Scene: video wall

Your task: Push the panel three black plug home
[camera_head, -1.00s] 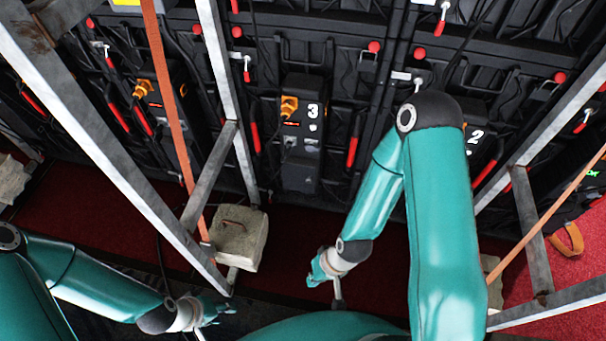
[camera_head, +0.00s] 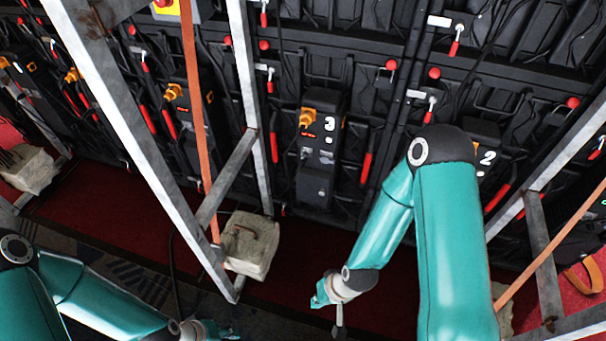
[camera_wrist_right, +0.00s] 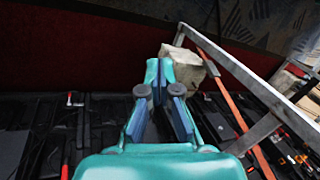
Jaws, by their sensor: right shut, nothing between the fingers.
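The panel three unit (camera_head: 318,185) is a black box marked with a white 3 on the video wall, at the middle of the head view. An orange plug (camera_head: 308,118) sits at its upper left. Below it a small dark plug (camera_head: 305,154) with a cable sits at the box's left side; how deep it sits is too small to tell. My right gripper (camera_head: 319,295) is below the box, apart from it, shut and empty. It also shows in the right wrist view (camera_wrist_right: 160,95).
Grey metal braces (camera_head: 150,150) and an orange strap (camera_head: 197,120) cross in front of the wall on the left. A concrete block (camera_head: 250,245) with a handle stands left of my right gripper. Red carpet lies below the wall.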

